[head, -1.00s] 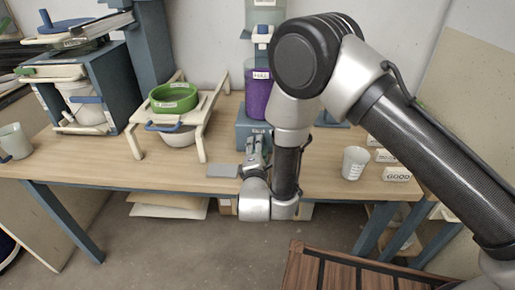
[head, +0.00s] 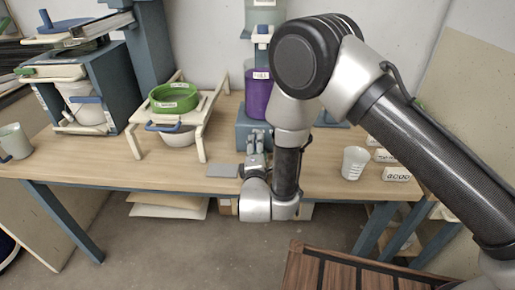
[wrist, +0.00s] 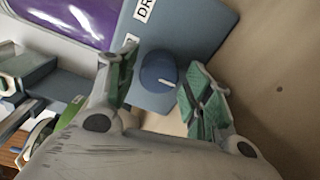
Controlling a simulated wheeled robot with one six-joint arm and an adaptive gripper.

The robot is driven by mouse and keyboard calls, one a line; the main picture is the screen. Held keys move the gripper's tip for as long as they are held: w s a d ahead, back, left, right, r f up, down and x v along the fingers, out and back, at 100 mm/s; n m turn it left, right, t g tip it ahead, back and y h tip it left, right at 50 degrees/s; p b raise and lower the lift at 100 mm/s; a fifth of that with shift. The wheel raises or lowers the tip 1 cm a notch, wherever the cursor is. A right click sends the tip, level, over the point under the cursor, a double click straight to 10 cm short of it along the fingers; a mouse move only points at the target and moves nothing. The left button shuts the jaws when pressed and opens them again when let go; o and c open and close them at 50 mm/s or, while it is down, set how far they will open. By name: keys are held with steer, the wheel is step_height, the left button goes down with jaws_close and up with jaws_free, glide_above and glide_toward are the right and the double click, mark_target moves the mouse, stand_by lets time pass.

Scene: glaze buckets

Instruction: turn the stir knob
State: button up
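The stir knob (wrist: 157,72) is a round blue knob with a white pointer mark, on the face of a blue-grey box (wrist: 190,25) in the wrist view. My gripper (wrist: 160,60) is open, with one green-padded finger on each side of the knob. Gaps show between the knob and both fingers; nothing is held. In the head view my gripper (head: 256,143) is in front of the blue box (head: 241,130) under the purple bucket (head: 258,95). The knob is hidden there.
A white stand holds a green sieve (head: 174,98) over a white bowl (head: 178,137) to the left. A grey slab (head: 222,171) lies by the table's front edge. A white cup (head: 355,162) and labelled tiles (head: 397,174) are to the right.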

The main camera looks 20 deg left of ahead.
steer(key=o, duration=0.5)
steer(key=r, duration=0.8)
steer(key=shift+w+a, duration=0.2)
steer(key=shift+a, duration=0.05)
steer(key=shift+s+d+r, duration=0.1)
steer(key=shift+s+r, duration=0.2)
steer(key=shift+r, duration=0.5)
steer(key=c, duration=0.3)
steer(key=shift+w+r, duration=0.1)
steer(key=shift+w, duration=0.05)
steer(key=shift+c, duration=1)
steer(key=shift+d+r, duration=0.1)
steer(key=shift+r, duration=0.1)
